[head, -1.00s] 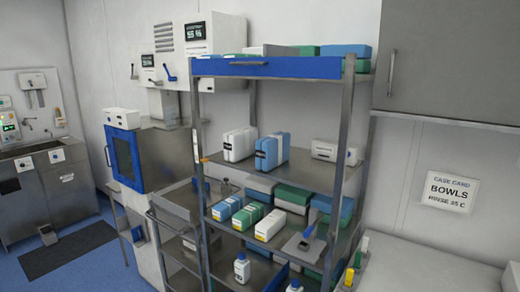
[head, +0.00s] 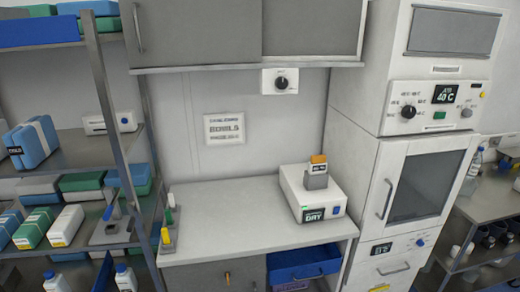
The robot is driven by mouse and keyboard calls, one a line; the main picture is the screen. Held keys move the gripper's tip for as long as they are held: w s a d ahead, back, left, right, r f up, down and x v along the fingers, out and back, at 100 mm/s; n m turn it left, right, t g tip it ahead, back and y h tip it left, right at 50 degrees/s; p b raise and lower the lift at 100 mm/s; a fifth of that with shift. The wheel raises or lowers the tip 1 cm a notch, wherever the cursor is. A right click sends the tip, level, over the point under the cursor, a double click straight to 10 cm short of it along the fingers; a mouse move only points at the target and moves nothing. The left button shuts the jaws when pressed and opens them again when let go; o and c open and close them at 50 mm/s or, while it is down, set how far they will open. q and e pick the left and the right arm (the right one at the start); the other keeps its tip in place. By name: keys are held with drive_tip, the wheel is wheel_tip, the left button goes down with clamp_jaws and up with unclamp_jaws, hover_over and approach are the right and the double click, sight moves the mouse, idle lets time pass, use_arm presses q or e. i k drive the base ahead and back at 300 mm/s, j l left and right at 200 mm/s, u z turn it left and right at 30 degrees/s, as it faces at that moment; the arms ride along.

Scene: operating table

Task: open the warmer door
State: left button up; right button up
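A tall white cabinet unit, which looks like the warmer, stands at the right in the head view. Its upper control panel (head: 430,106) has knobs, a green button and a display that seems to read 40 C. Below the panel is a door with a dark window (head: 424,185), and the door is shut. A vertical handle (head: 385,199) runs along the door's left side. A smaller panel (head: 390,250) with a display and a blue knob sits under the door, above a drawer with a handle (head: 394,269). Neither of my grippers is in view.
A white counter (head: 235,215) bears a white box marked DRY (head: 314,195). A blue bin (head: 303,264) sits under the counter. A metal rack (head: 110,110) with packs and bottles stands at left. A metal cart (head: 490,212) with bowls stands at far right.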

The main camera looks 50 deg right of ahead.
sight(392, 155)
drive_tip(key=z, duration=2.85)
